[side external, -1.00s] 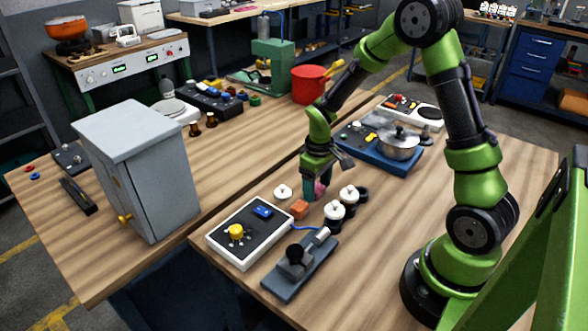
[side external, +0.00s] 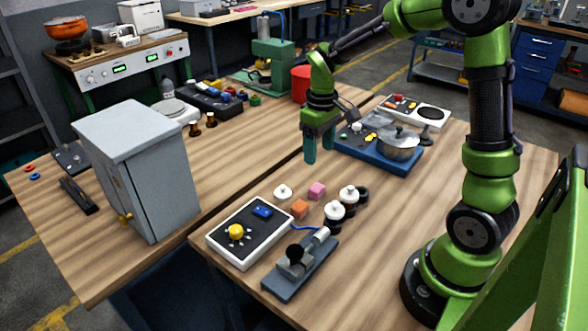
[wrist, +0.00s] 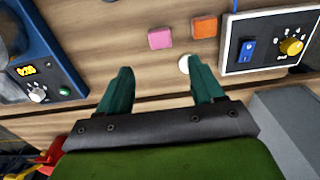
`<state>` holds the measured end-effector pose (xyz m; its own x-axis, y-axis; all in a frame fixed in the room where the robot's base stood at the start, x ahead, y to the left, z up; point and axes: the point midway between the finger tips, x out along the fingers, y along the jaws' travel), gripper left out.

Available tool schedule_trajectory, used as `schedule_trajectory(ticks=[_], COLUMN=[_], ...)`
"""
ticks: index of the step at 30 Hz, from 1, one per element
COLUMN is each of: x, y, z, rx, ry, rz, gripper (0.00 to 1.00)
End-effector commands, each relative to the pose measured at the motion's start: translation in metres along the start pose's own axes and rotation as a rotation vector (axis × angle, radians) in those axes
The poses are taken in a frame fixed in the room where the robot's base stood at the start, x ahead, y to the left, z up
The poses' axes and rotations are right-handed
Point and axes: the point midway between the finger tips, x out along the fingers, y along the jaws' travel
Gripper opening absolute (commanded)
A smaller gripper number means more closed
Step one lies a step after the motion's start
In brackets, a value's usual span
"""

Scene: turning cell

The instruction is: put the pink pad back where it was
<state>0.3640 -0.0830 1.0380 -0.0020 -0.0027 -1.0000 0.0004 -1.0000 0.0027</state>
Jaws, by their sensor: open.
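The pink pad (side external: 316,190) lies on the wooden table, just behind an orange block (side external: 299,209) and apart from it. In the wrist view the pink pad (wrist: 161,38) sits to the left of the orange block (wrist: 205,28). My gripper (side external: 318,157) is above the table, behind the pink pad in the side view, with its two green fingers pointing down. In the wrist view my gripper (wrist: 164,82) has its fingers spread wide with nothing between them. Nothing hides the pad.
White-topped round pieces (side external: 349,194) stand right of the pad, and a white knob (side external: 283,191) lies left of it. A control box (side external: 213,238) with a yellow knob is in front. A blue hotplate unit with a pot (side external: 398,143) stands behind right. A grey cabinet (side external: 150,190) stands left.

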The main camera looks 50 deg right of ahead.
Motion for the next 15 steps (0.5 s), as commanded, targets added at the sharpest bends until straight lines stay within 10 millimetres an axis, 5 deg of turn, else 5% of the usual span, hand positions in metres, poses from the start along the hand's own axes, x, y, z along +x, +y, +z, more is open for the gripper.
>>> schedule_trajectory(ticks=[8,15], x=[-0.047,-0.099], y=[-0.029,-0.081], z=[0.02,0.077], rx=[0.064,0.211], ry=[0.136,0.393], rz=[-0.02,-0.126], gripper=[0.67,0.67])
